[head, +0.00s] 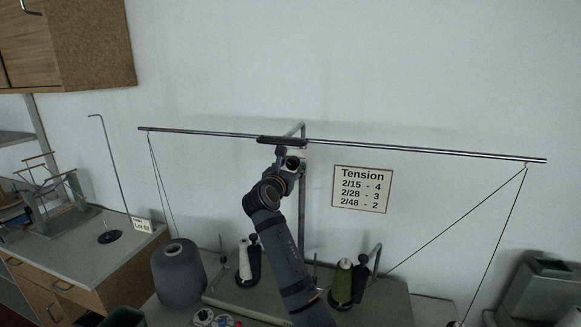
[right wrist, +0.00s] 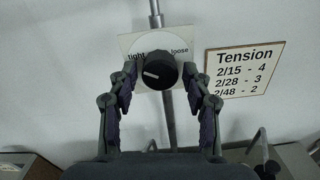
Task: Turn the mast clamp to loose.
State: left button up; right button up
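The mast clamp's black knob (right wrist: 158,71) sits in front of a pale plate (right wrist: 129,44) marked "tight" on the left and "loose" on the right. A white mark on the knob face points left, slightly downward, on the tight side. The mast (head: 302,210) stands upright behind my arm and carries a long crossbar (head: 420,150). My right gripper (right wrist: 158,76) is open, one finger on each side of the knob, with small gaps visible. In the head view the right gripper (head: 287,160) is at the mast top and hides the knob. My left gripper is not in view.
A tension card (head: 362,189) is on the wall right of the mast. Threads hang from both bar ends. A large grey cone (head: 178,273), a white spool (head: 245,260) and an olive spool (head: 344,280) stand below. A thin bent rod (head: 112,165) rises at left.

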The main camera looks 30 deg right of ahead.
jog(key=c, duration=0.8)
